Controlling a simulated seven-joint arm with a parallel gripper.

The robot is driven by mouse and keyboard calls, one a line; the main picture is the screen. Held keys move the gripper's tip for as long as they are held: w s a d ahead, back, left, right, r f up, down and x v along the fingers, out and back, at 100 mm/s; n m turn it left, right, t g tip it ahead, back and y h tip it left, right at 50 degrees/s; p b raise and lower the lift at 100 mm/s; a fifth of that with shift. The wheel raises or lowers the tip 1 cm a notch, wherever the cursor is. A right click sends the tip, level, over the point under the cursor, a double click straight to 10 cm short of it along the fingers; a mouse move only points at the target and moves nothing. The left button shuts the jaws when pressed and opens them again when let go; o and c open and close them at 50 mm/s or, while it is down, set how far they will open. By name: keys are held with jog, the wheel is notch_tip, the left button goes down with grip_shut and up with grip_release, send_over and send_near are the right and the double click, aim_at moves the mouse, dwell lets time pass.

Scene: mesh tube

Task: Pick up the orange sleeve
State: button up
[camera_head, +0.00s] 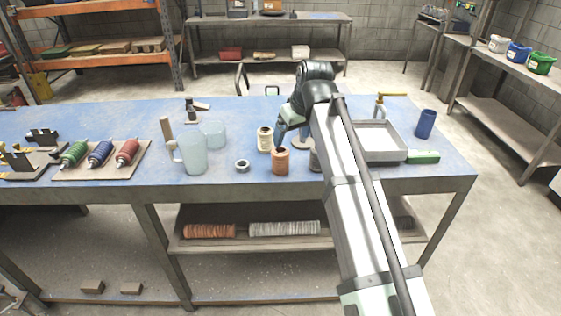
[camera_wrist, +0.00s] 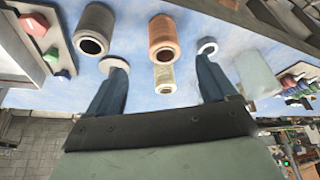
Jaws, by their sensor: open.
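The orange sleeve (camera_head: 280,161) stands upright near the front edge of the blue-topped table. In the wrist view it shows at upper middle (camera_wrist: 163,38), its round opening toward the camera. My gripper (camera_head: 292,139) is above the table, close to the sleeve and on its far side in the head view. In the wrist view my gripper (camera_wrist: 160,64) has its two fingers spread wide, with nothing held. A cream sleeve (camera_head: 265,139) stands just behind the orange one; it lies between the fingers in the wrist view (camera_wrist: 163,78). No contact with the orange sleeve is visible.
A grey sleeve (camera_wrist: 95,28) stands beside the orange one, partly hidden by my arm in the head view. A small grey ring (camera_head: 242,166) and a clear jug (camera_head: 194,153) are to the left. A metal tray (camera_head: 378,155) and blue cup (camera_head: 425,123) are to the right.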

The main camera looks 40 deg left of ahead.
aim_at(285, 153)
jog(key=x, duration=0.8)
jog(key=shift+a, duration=0.35)
jog(key=shift+x, duration=2.65)
jog(key=shift+a, duration=0.1)
jog(key=c, duration=1.1)
